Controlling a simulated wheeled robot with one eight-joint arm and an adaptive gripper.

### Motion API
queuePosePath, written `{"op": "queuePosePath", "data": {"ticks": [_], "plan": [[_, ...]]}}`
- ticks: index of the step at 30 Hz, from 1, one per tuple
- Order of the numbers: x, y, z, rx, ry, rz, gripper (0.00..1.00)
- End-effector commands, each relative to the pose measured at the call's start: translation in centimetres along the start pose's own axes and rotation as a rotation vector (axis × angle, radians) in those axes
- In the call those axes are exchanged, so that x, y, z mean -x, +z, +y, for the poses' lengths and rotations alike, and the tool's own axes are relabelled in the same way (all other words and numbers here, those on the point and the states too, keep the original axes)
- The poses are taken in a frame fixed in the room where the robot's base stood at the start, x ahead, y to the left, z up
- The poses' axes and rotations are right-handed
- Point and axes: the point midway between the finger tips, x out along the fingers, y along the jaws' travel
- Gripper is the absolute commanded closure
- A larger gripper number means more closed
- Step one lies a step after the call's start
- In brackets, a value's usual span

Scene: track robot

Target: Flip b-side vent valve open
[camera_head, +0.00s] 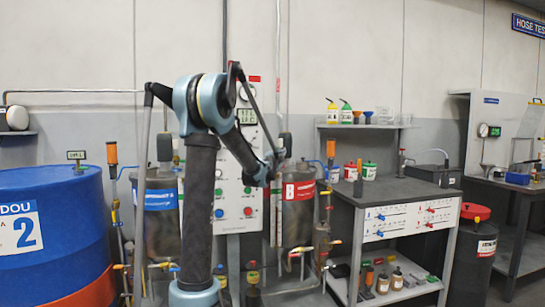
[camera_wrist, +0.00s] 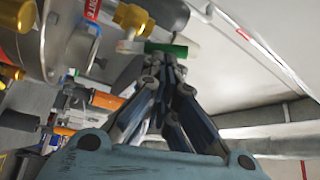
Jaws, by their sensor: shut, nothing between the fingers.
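In the wrist view my gripper (camera_wrist: 166,58) is shut and empty. A green-ended pale bar (camera_wrist: 168,48) lies by its fingertips, beside a brass fitting (camera_wrist: 134,18); I cannot tell whether they touch. I cannot tell for sure which part is the b-side vent valve, or how it stands.
The blue-labelled tank (camera_head: 160,222) stands left of my arm, partly behind it. A large blue drum (camera_head: 50,225) is at far left. A grey workbench (camera_head: 400,190) with bottles is at right. Orange-handled fittings (camera_wrist: 104,99) show left of my gripper in the wrist view.

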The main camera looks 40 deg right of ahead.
Motion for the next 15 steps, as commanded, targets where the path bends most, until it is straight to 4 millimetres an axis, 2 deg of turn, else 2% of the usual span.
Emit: {"op": "queuePosePath", "data": {"ticks": [6, 15], "plan": [[-0.4, -1.2, 0.4, 0.005, 0.002, 0.012, 1.0], [-0.6, -1.8, 0.5, 0.008, 0.003, 0.017, 1.0]]}}
